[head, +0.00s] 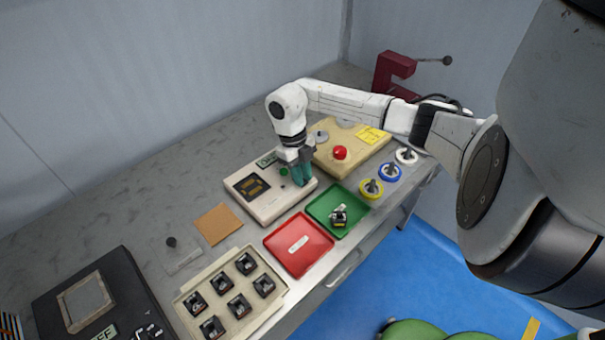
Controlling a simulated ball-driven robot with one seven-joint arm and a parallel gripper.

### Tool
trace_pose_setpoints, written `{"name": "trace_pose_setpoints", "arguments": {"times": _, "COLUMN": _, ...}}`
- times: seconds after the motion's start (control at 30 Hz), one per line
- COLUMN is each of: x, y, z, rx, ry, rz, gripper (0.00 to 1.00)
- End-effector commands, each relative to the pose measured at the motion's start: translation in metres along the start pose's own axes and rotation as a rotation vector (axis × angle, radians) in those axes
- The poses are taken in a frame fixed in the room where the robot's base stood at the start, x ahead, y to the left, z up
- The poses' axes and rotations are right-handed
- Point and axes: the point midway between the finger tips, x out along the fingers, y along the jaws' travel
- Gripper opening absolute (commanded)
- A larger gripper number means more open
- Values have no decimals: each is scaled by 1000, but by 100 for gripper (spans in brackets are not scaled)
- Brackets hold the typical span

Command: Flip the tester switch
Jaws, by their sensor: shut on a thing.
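The tester (258,206) is a cream box with a dark display panel, a small label and a green button or lamp, lying on the grey bench. My gripper (300,181) is over the right part of the tester, pointing down, with teal fingers close together at its top face. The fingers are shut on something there. The switch itself is hidden behind the fingers, so its position cannot be seen.
A cream box with a red button (340,152) stands behind right, near several spools. A rack of black parts (268,309) is front left.

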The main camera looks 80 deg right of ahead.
Motion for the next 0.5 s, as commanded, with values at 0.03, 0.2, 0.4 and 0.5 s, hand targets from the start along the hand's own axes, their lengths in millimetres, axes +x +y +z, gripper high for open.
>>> {"name": "trace_pose_setpoints", "arguments": {"times": 0.03, "x": 0, "y": 0, "z": 0, "rx": 1, "ry": 1, "rz": -1, "gripper": 0}}
{"name": "trace_pose_setpoints", "arguments": {"times": 0.2, "x": 0, "y": 0, "z": 0, "rx": 1, "ry": 0, "rz": 0, "gripper": 24}}
{"name": "trace_pose_setpoints", "arguments": {"times": 0.4, "x": 0, "y": 0, "z": 0, "rx": 1, "ry": -1, "rz": 0, "gripper": 43}}
{"name": "trace_pose_setpoints", "arguments": {"times": 0.5, "x": 0, "y": 0, "z": 0, "rx": 1, "ry": -1, "rz": 0, "gripper": 49}}
